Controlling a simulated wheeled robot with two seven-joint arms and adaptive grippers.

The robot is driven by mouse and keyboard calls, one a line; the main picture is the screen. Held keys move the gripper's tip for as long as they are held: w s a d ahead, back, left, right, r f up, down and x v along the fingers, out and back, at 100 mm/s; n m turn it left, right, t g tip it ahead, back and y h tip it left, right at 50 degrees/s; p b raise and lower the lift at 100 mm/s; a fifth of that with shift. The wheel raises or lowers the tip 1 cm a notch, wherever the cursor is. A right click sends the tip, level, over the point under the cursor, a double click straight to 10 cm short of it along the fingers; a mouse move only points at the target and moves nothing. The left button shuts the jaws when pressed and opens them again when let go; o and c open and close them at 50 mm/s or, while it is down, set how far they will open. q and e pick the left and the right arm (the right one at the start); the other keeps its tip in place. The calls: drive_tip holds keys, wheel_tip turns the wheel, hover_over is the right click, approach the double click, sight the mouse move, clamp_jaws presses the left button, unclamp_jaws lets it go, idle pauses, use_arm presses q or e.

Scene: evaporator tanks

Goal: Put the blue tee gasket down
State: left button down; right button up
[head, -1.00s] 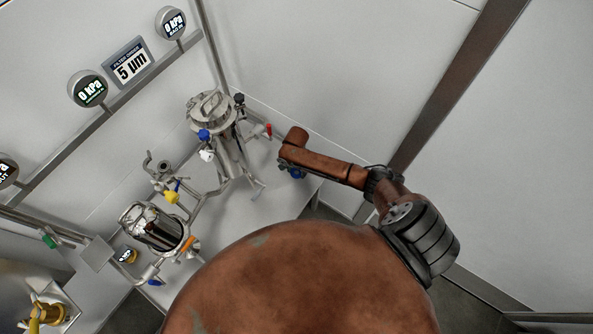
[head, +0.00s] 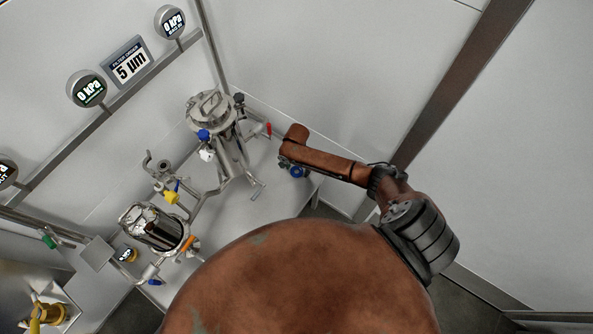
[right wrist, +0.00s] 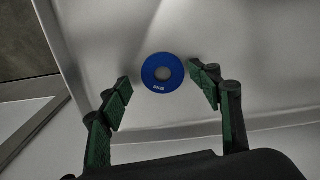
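The blue tee gasket (right wrist: 162,73) is a flat blue ring with a pale centre hole and small white lettering. In the right wrist view it appears flat on the light bench top. My right gripper (right wrist: 167,85) is open, with its green-padded fingers on either side of the ring and a gap to each. In the head view the gasket (head: 296,172) shows as a small blue ring on the bench, just beside and partly under my right gripper (head: 285,163). My left gripper is not in view.
The metal bench (head: 262,202) ends close to the gasket. A steel filter housing (head: 212,112) with valves stands left of my right gripper, with a red-handled valve (head: 268,130) close by. Another steel housing (head: 150,226) stands lower left. A wall rises behind.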

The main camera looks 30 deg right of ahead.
sight(296, 172)
wheel_tip(296, 172, up, 11)
drive_tip(key=p, duration=0.2)
drive_tip(key=shift+p, duration=0.4)
drive_tip(key=shift+a, duration=0.1)
